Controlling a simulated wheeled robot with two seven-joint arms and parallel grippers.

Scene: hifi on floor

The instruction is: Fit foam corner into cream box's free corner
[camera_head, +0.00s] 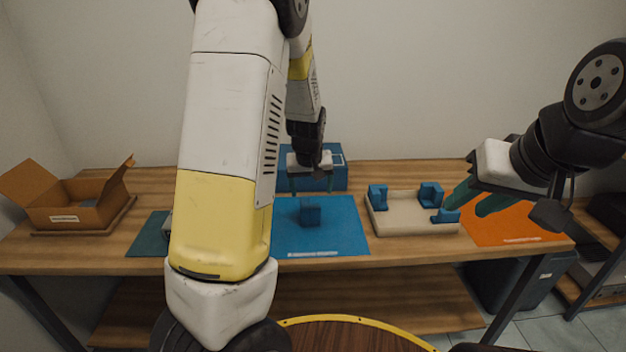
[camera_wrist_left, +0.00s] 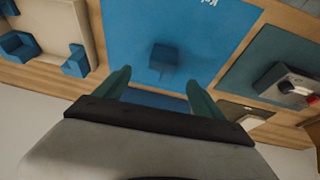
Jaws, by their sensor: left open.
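A loose blue foam corner (camera_head: 310,211) stands on the blue mat (camera_head: 345,225); the left wrist view shows it (camera_wrist_left: 163,58) ahead of and between the fingertips. My left gripper (camera_head: 311,184) is open and empty, above and behind the foam corner, not touching it; its fingers also show in the left wrist view (camera_wrist_left: 159,90). The cream box (camera_head: 405,226) holds blue foam corners at its back left (camera_head: 377,196), back right (camera_head: 430,194) and front right (camera_head: 445,215). Its front-left corner is empty. My right gripper (camera_head: 477,205) appears open, close beside the front-right foam corner; contact is unclear.
A blue box (camera_head: 336,172) stands behind the mat, near my left gripper. An open cardboard box (camera_head: 75,203) is at the far left. A teal mat (camera_head: 147,236) is partly hidden by my left arm. An orange mat (camera_head: 515,224) lies right of the cream box.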

